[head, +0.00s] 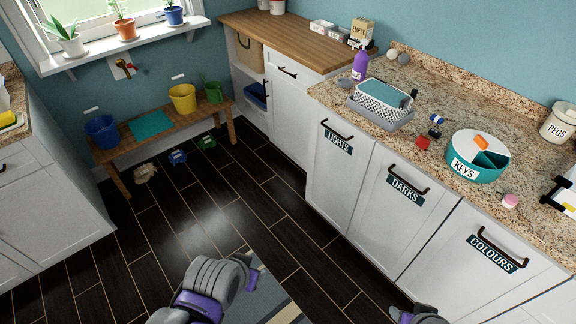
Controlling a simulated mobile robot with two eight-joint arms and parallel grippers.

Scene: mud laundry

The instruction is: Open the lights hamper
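The lights hamper (334,188) is a white front panel under the left end of the granite counter. It carries a dark label reading LIGHTS and a dark bar handle (337,131) near its top. The panel looks flush with its neighbours, so it appears closed. My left gripper (250,275), grey and purple, is low in the foreground over the floor, apart from the hamper. Its finger gap is not clear. My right gripper (420,315) shows only partly at the bottom edge, below the darks panel, and its fingers are not clear. Neither gripper touches a handle.
The darks panel (392,222) and colours panel (478,265) stand to the right. A basket (384,98), spray bottle (360,64) and keys tub (476,160) sit on the counter (425,100). The dark floor (195,215) before the lights hamper is clear. A bench (160,128) stands at the back left.

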